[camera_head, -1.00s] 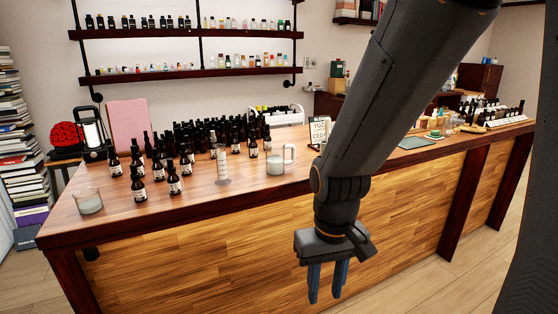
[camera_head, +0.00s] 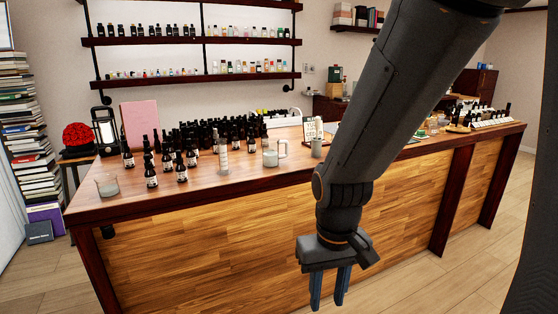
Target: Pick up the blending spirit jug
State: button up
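A clear jug with a handle (camera_head: 271,156), part filled with pale liquid, stands upright on the wooden counter (camera_head: 200,188), right of a tall measuring cylinder (camera_head: 223,158). It looks like the blending spirit jug, but I cannot read a label on it. A clear beaker (camera_head: 108,187) with pale contents stands at the counter's left front corner. My gripper (camera_head: 328,304) hangs pointing down in front of the counter, below the top's level and to the right of the jug. Its two blue-grey fingers are apart with nothing between them.
Many dark dropper bottles (camera_head: 187,150) crowd the counter left of and behind the jug. A small grey cup (camera_head: 317,148) and a sign (camera_head: 313,130) stand to its right. A lantern (camera_head: 105,131) and pink board (camera_head: 140,127) are at the left. Floor in front is clear.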

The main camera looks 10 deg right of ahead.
aim_at(270, 145)
jog(key=k, duration=0.1)
jog(key=z, duration=1.75)
jog(key=i, duration=1.45)
jog(key=u, duration=1.8)
